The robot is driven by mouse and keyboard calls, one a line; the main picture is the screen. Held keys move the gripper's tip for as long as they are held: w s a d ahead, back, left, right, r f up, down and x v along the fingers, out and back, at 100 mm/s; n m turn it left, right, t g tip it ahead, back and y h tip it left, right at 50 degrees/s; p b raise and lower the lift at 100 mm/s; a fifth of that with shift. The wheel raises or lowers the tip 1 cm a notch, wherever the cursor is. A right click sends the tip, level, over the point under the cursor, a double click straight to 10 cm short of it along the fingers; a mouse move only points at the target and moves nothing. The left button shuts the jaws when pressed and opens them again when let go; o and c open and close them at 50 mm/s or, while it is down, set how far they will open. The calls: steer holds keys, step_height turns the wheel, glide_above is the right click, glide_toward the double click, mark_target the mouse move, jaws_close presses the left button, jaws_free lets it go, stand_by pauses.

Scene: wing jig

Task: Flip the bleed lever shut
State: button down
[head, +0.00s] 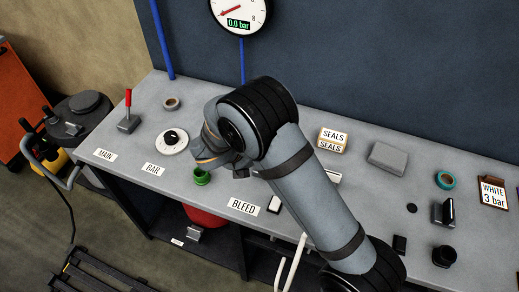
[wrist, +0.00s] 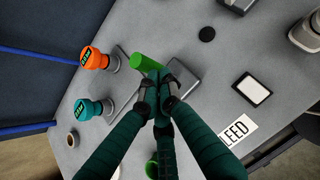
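The BLEED label (head: 243,205) lies on the bench's front edge and also shows in the wrist view (wrist: 237,130). In the wrist view a bright green cylindrical handle (wrist: 147,62), which looks like the bleed lever, lies by a flat grey block. My gripper (wrist: 160,80) has its dark green fingers drawn together just beside this handle. I cannot tell whether they touch it. In the head view my arm hides the handle and the fingertips.
A red-handled MAIN lever (head: 128,108), a BAR dial (head: 173,140) and a green cup-like part (head: 201,176) stand left of my arm. The gauge (head: 239,14) reads 0.0 bar. Orange (wrist: 92,58) and teal (wrist: 86,109) fittings stand toward the wall.

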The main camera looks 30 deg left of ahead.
steer(key=shift+w+a, duration=0.15)
steer(key=shift+w, duration=1.05)
steer(key=shift+w+a, duration=0.1)
steer(key=shift+w, duration=1.1)
steer(key=shift+r, duration=0.15)
steer(key=s+a+r, duration=0.1)
steer(key=s+r, duration=0.5)
steer(key=r, duration=0.5)
steer(key=shift+a+r, duration=0.2)
steer(key=shift+a, duration=0.1)
